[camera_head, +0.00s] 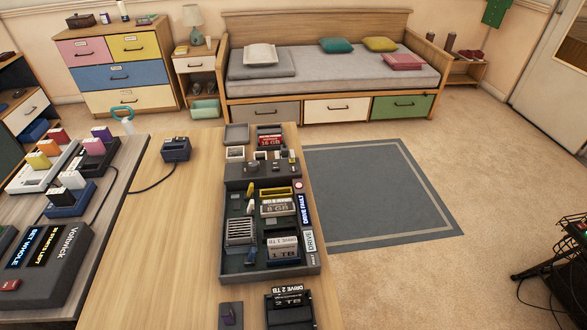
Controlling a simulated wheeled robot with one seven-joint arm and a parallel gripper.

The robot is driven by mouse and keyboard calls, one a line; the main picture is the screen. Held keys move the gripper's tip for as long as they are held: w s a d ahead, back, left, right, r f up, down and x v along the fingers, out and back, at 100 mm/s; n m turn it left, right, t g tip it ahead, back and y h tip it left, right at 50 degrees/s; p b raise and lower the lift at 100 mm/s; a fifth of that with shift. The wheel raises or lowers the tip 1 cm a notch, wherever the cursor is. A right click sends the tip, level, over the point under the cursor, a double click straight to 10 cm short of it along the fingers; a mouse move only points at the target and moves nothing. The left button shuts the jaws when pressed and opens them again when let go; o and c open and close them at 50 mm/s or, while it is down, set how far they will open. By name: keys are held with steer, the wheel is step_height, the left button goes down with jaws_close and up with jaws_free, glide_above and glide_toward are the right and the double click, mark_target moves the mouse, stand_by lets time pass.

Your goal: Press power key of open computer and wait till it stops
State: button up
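The open computer (234,265) is a dark open case lying on the wooden table (175,240), with several parts inside. These include a block marked 8 GB (277,207), a drive marked 1 TB (283,249) and a finned grey part (240,232). A lit display on its right edge reads DRIVE FAULT (304,209). A small round pinkish-red button (298,186) sits at its upper right corner and may be the power key. My gripper is not in view.
A 2 TB drive (289,302) sits in a dark holder in front of the case. A 16 GB block (269,140) lies behind it. A Voltwick unit (65,255) and colored blocks stand at left. Floor around the grey rug (375,190) is clear; a black rack (560,265) stands far right.

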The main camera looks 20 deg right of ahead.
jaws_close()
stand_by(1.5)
